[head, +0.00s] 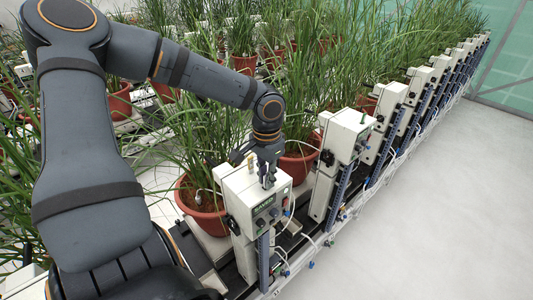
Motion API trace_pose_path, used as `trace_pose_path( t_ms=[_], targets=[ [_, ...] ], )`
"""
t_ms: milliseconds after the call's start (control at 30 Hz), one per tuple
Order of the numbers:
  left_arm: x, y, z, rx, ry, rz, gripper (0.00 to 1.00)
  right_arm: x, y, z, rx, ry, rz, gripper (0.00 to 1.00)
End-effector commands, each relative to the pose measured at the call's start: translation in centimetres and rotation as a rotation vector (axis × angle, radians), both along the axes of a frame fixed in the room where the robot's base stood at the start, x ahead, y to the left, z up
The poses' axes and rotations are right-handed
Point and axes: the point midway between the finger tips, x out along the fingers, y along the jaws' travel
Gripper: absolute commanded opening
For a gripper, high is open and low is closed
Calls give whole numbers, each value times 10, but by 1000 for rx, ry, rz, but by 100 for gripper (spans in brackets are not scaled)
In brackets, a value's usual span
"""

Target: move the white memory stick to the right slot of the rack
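My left gripper (267,174) points down at the top of the nearest cream-coloured box (240,190), with its fingertips at or just above that top. I cannot tell whether the fingers are open or shut, or whether they hold anything. A small pale yellowish upright piece (251,162) stands on the box top just left of the fingers. It is too small to tell whether it is a memory stick. I cannot make out the white memory stick or the rack slots for certain. My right gripper is not in view.
Red-brown pots with tall grass stand behind, one (203,220) left of the nearest box and another (298,163) behind it. A second box (347,133) and several more run back to the right. Loose cables (310,238) hang along the front. The pale floor (440,220) is clear.

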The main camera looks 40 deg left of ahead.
Motion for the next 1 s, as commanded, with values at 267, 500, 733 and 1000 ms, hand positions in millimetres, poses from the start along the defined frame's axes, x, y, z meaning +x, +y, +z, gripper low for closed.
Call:
trace_pose_path(
  t_ms=[267,500,733,1000],
  targets=[
    [0,0,0,0,0,0,0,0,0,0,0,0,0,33],
    [0,0,4,1,-1,0,0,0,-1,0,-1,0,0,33],
    [1,0,11,1,-1,1,0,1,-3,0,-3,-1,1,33],
    [1,0,19,2,-1,0,0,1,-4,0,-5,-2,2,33]
  ],
)
